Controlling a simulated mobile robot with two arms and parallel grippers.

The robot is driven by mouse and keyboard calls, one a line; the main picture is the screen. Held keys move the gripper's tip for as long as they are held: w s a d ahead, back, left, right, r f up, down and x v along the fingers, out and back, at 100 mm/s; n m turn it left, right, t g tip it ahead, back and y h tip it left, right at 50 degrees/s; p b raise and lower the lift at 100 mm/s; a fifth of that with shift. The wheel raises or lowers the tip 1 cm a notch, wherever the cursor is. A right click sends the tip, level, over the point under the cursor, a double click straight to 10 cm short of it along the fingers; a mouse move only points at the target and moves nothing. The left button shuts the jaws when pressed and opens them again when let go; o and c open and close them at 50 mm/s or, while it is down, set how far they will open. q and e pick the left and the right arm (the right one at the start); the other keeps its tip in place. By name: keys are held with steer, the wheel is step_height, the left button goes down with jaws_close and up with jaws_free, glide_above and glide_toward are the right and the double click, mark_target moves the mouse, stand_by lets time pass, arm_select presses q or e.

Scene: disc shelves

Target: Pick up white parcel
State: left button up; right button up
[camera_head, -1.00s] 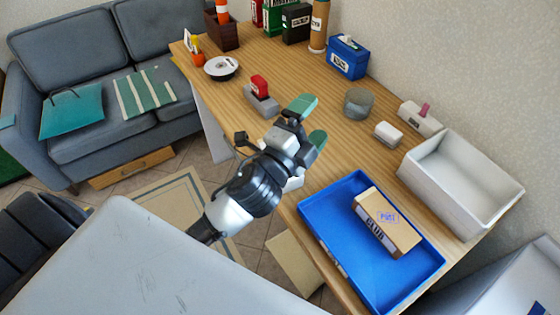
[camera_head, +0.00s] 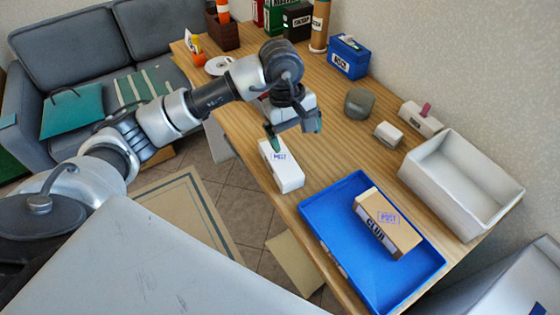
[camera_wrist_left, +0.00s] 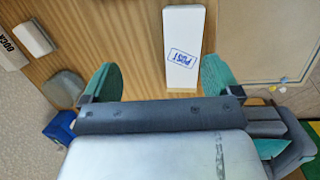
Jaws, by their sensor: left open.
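The white parcel (camera_head: 285,172) is an oblong box with a blue POST stamp. It lies on the wooden table near its front edge, left of the blue tray. In the left wrist view the white parcel (camera_wrist_left: 183,42) lies ahead of the fingertips, nearer the right finger. My left gripper (camera_head: 296,133) is open above the table, just beyond the parcel, with its green fingers pointing down. The left wrist view shows its two green fingers (camera_wrist_left: 158,82) wide apart with nothing between them. My right gripper is not in view.
A white bin (camera_head: 440,185) stands at the right. A grey-green cup (camera_head: 359,103), a small white box (camera_head: 388,135) and a blue box (camera_head: 348,57) stand towards the wall.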

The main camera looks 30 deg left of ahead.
arm_select(q)
steer(key=a+y, duration=0.2)
steer(key=a, duration=0.2)
glide_above(280, 157)
steer(key=f, duration=0.4)
steer(key=shift+w+a+f+p, duration=0.15)
steer(key=shift+w+a+p, duration=0.15)
steer(key=shift+p, duration=0.1)
steer(key=f, duration=0.1)
steer(key=f+p, duration=0.1)
steer(key=f, duration=0.2)
steer(key=shift+s+d+f+p, duration=0.3)
steer(key=shift+s+d+f, duration=0.05)
steer(key=shift+f, duration=0.4)
steer(key=shift+c, duration=0.3)
steer(key=c, duration=0.9)
steer(key=shift+c, duration=0.7)
